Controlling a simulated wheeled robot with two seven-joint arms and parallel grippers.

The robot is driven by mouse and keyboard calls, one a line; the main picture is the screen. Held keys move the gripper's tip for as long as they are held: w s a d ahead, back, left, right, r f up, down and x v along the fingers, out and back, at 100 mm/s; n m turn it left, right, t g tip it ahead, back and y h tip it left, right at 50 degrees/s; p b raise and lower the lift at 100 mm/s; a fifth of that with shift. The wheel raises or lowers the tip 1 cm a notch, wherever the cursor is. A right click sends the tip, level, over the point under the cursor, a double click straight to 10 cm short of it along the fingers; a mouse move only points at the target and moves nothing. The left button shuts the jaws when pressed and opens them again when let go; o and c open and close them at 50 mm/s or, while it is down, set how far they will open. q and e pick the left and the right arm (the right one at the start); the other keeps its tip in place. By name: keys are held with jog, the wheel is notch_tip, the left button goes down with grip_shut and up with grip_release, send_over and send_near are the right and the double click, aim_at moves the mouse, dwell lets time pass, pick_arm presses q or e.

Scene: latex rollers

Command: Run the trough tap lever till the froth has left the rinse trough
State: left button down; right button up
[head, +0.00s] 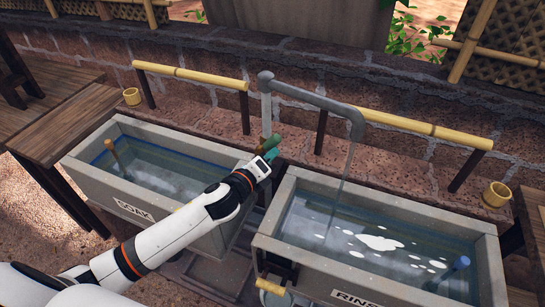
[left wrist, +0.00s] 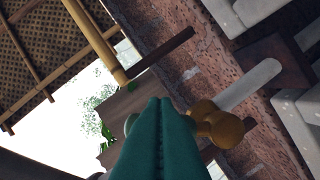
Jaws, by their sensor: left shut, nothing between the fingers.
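The rinse trough (head: 483,246) stands at the right, with white froth patches (head: 380,242) floating on its water. A grey tap (head: 310,97) rises behind the troughs, and a thin stream (head: 344,175) falls from its spout into the rinse trough. My left gripper (head: 273,150) is at the tap post, with its teal fingers shut and empty. In the left wrist view, the shut fingers (left wrist: 160,110) are beside the brown knob of the tap lever (left wrist: 225,130); I cannot tell whether they touch. My right gripper is out of view.
The soak trough (head: 80,170) stands at the left, with a wooden stick in it. Bamboo rails (head: 190,75) and a brick wall (head: 200,50) run behind. Bamboo cups (head: 132,97) stand on the ledge at both sides. A blue-handled tool (head: 460,263) stands in the rinse trough.

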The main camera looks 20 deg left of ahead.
pick_arm(q)
jog(key=shift+a+r+n, duration=0.2)
jog(key=shift+n, duration=0.2)
jog(key=shift+f, duration=0.15)
dwell(0.4)
